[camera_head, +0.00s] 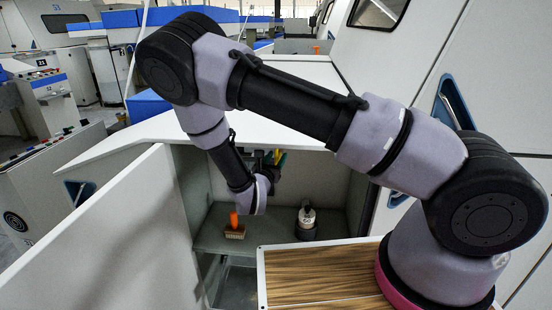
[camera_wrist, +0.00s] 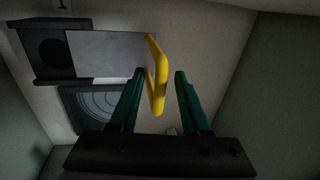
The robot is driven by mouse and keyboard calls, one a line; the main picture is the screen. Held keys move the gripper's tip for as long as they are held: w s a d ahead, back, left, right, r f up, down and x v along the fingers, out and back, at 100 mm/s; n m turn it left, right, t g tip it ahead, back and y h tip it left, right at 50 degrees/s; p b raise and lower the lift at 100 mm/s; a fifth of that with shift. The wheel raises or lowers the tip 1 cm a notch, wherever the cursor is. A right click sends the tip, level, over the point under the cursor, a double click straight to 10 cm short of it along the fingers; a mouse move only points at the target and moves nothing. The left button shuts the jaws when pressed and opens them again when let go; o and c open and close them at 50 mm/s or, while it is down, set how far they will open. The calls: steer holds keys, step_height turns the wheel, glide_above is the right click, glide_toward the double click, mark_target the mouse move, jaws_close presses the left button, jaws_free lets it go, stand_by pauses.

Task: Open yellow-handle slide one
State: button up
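The yellow handle (camera_wrist: 156,88) stands out from the right end of a light grey slide plate (camera_wrist: 105,54) in the wrist view. The plate sits in a dark frame (camera_wrist: 30,62) with a dark round spot at its left, left of the plate. A label that looks like a 1 is above. My gripper (camera_wrist: 160,72) is open, its green fingers on either side of the handle, which is nearer the left finger. Contact cannot be told. In the head view my gripper (camera_head: 275,158) is inside the cabinet, mostly hidden by my arm.
The cabinet's door (camera_head: 110,235) stands open at the left. An orange-handled brush (camera_head: 234,228) and a black-and-white container (camera_head: 306,222) are on its shelf (camera_head: 270,243). A round ribbed grille (camera_wrist: 95,103) is below the slide. The white top (camera_head: 150,128) is above my gripper.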

steer(key=v, duration=1)
steer(key=shift+s+a, duration=0.15)
steer(key=shift+s, duration=0.2)
steer(key=shift+s, duration=0.1)
